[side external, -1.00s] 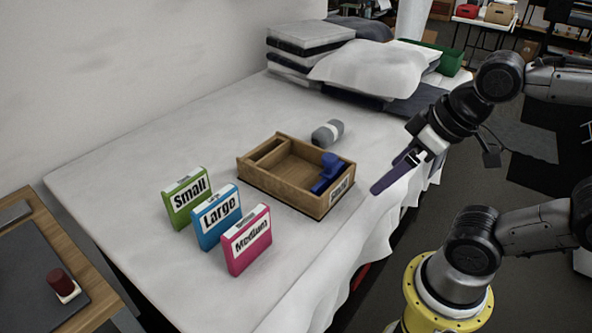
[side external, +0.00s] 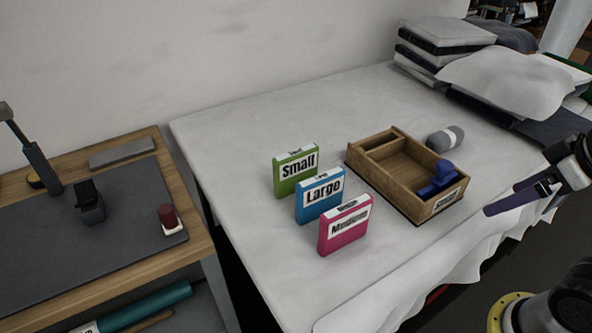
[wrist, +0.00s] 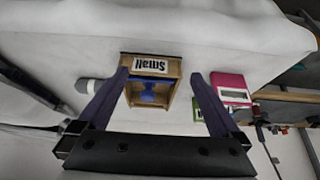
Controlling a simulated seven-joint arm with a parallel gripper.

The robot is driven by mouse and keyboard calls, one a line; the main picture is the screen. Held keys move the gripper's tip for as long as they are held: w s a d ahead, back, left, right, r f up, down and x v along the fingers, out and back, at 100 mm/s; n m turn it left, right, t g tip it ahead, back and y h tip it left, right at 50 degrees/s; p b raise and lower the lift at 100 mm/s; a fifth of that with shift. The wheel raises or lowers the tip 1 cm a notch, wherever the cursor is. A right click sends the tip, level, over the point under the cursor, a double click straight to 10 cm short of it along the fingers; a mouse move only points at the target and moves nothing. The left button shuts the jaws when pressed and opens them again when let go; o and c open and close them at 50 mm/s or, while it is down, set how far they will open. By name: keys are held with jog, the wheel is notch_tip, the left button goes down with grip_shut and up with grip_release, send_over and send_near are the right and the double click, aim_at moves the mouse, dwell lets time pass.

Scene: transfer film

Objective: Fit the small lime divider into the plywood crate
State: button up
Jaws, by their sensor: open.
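The lime divider (side external: 297,173), labelled "Small", stands upright on the white-covered bed, left of the plywood crate (side external: 395,193). The crate has one narrow slot at its back left and a larger compartment holding a blue object (side external: 440,177); a label is on its right end. My gripper (side external: 489,210) is right of the crate, apart from it and from the divider. In the wrist view its two purple fingers (wrist: 158,76) are spread and empty, with the crate, labelled "Small" (wrist: 151,65), beyond them. There, the right finger hides much of the divider.
A blue "Large" divider (side external: 320,197) and a pink "Medium" divider (side external: 345,226) stand in a row in front of the lime one. A grey roll (side external: 445,139) lies behind the crate. Pillows (side external: 510,80) fill the back right; a wooden bench (side external: 110,220) is at left.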

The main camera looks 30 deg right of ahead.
jog(key=c, duration=0.6)
jog(key=shift+c, duration=0.2)
